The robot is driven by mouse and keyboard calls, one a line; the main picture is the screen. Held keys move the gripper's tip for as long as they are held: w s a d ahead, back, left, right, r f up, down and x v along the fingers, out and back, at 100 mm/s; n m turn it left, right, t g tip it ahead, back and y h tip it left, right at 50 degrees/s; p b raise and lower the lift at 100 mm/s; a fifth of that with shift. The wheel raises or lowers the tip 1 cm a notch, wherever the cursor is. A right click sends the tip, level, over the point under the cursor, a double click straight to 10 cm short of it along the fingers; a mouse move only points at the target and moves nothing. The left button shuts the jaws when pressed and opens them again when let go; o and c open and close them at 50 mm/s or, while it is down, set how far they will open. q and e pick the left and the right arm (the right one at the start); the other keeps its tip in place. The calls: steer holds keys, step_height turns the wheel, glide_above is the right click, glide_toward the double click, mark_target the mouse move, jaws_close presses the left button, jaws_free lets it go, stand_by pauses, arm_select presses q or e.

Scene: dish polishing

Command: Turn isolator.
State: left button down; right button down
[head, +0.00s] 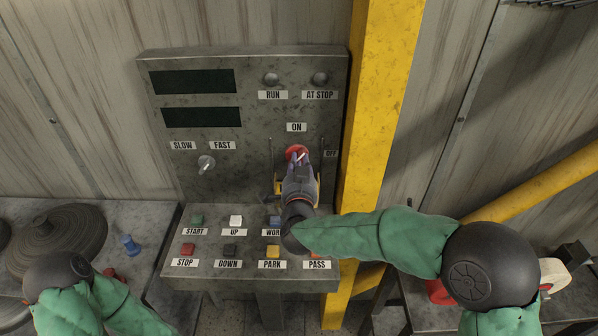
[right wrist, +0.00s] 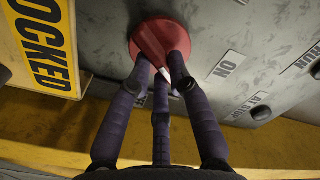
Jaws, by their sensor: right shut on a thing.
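The isolator (head: 297,151) is a red round switch on the upright grey panel, below the ON label and left of the OFF label. The handle's exact angle is hard to tell. My left arm shows at the lower left, but its gripper is not in view.
The panel has a SLOW/FAST switch (head: 206,162), and a sloping desk of buttons (head: 235,221) lies below. A yellow post (head: 379,90) stands close on the right. A yellow sign (right wrist: 46,45) ending in "OCKED" hangs near my fingers.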

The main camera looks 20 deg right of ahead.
steer(key=m+b, duration=0.5)
steer(key=f+m+b, duration=0.1)
steer(key=m+b, duration=0.2)
steer(key=shift+m+b, duration=1.3)
steer(key=shift+b, duration=0.05)
steer(key=c, duration=1.1)
jaws_free()
steer(key=shift+r, duration=0.1)
steer(key=shift+c, duration=0.2)
steer(key=v, duration=1.2)
